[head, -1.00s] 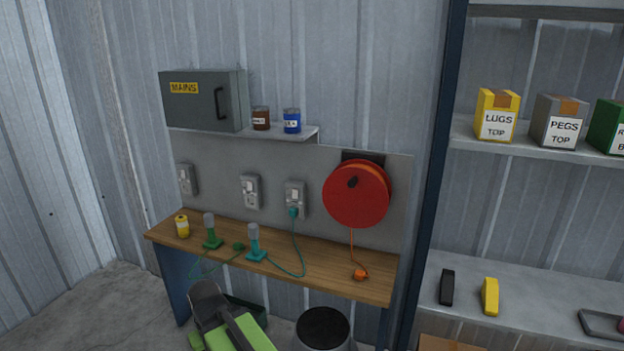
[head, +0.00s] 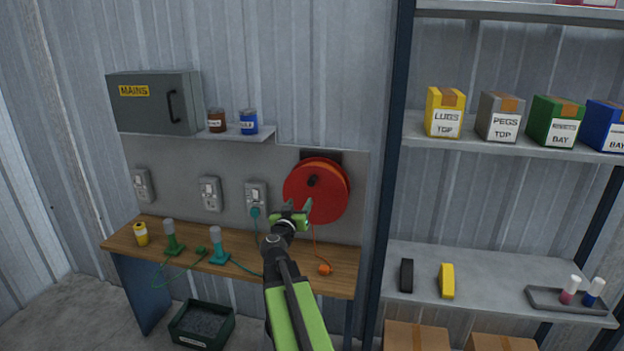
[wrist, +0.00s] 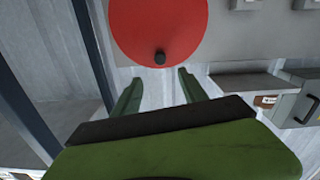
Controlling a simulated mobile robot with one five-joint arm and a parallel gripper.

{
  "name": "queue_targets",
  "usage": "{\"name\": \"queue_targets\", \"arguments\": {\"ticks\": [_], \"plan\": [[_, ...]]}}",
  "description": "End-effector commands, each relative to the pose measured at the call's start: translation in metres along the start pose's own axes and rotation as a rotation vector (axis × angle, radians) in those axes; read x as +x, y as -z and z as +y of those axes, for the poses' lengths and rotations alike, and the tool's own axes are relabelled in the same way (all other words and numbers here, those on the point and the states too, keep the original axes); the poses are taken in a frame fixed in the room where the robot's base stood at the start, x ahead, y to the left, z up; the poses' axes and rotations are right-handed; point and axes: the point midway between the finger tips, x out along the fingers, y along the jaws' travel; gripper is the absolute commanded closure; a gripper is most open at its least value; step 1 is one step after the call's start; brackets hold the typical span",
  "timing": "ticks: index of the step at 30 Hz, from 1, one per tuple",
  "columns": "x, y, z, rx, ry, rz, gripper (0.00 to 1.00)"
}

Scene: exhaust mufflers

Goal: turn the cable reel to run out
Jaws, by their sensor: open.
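The cable reel (head: 328,196) is a red disc mounted on the grey wall panel, with a dark crank knob (head: 313,180) on its face. An orange cable hangs from it to an orange plug (head: 325,269) on the bench. My gripper (head: 290,208) is raised in front of the reel's lower left edge, fingers apart and empty. In the wrist view the red disc (wrist: 158,22) fills the upper middle, and the knob (wrist: 160,57) stands just beyond the gap between my open green fingers (wrist: 157,88). I see no contact with the knob.
Wall sockets (head: 210,194) are left of the reel. A shelf with boxes (head: 445,112) stands on the right. A dark bin (head: 201,326) is on the floor.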

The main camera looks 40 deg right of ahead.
Motion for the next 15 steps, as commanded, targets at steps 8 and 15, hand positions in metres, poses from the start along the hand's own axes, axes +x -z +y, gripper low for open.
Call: {"name": "queue_targets", "arguments": {"ticks": [8,15], "plan": [[0.015,0.003,-0.001,0.001,0.008,0.013,0.49],[0.073,0.004,-0.002,0.0,0.007,0.012,0.49]]}}
